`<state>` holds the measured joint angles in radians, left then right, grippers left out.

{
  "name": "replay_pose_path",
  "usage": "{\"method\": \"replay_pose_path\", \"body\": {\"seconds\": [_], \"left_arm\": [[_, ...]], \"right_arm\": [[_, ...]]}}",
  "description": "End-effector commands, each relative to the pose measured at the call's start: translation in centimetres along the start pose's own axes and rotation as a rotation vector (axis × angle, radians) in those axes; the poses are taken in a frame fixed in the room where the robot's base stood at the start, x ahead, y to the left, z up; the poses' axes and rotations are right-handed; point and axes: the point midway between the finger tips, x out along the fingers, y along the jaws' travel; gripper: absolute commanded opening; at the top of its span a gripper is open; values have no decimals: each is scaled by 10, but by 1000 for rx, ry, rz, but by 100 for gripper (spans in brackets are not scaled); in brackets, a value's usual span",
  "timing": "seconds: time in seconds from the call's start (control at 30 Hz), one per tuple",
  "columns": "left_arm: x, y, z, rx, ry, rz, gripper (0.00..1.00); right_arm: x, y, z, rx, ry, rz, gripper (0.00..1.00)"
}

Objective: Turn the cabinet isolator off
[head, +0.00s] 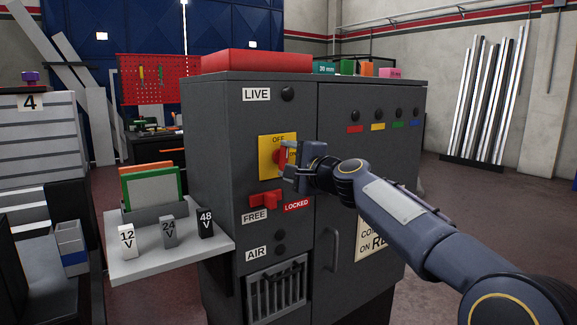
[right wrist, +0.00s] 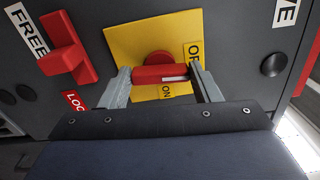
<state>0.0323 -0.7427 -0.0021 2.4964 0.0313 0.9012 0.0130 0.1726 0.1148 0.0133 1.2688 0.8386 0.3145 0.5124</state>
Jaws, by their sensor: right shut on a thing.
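The grey cabinet (head: 380,150) has a yellow isolator plate (head: 265,143) with a red handle (head: 278,157) on its front. In the right wrist view the red handle (right wrist: 160,73) lies between the two fingers of my right gripper (right wrist: 162,83), which is shut on it. A pale line marks the handle's end nearer the OFF label (right wrist: 194,56). The ON label (right wrist: 168,91) is partly covered beside the handle. In the head view my right gripper (head: 289,164) hides part of the handle and plate. My left gripper is not in view.
A red FREE/LOCKED lever (head: 265,201) sits just below the isolator. The round lamp (head: 288,94) beside LIVE looks dark. A side shelf (head: 170,250) with voltage blocks juts out left. A vertical door handle (head: 333,248) is below my right arm.

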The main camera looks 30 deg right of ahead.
Motion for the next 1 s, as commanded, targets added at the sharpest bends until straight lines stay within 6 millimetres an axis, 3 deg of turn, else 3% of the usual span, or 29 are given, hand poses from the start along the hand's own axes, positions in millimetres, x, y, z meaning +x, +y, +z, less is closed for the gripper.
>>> {"method": "replay_pose_path", "body": {"seconds": [0.3,0.83,0.87,1.0], "left_arm": [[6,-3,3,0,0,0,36],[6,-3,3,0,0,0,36],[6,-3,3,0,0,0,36],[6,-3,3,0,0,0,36]], "right_arm": [[0,3,0,-110,-2,4,34],[0,3,0,-130,-3,5,34],[0,3,0,-130,-3,5,61],[0,2,0,-129,-2,4,79]]}}
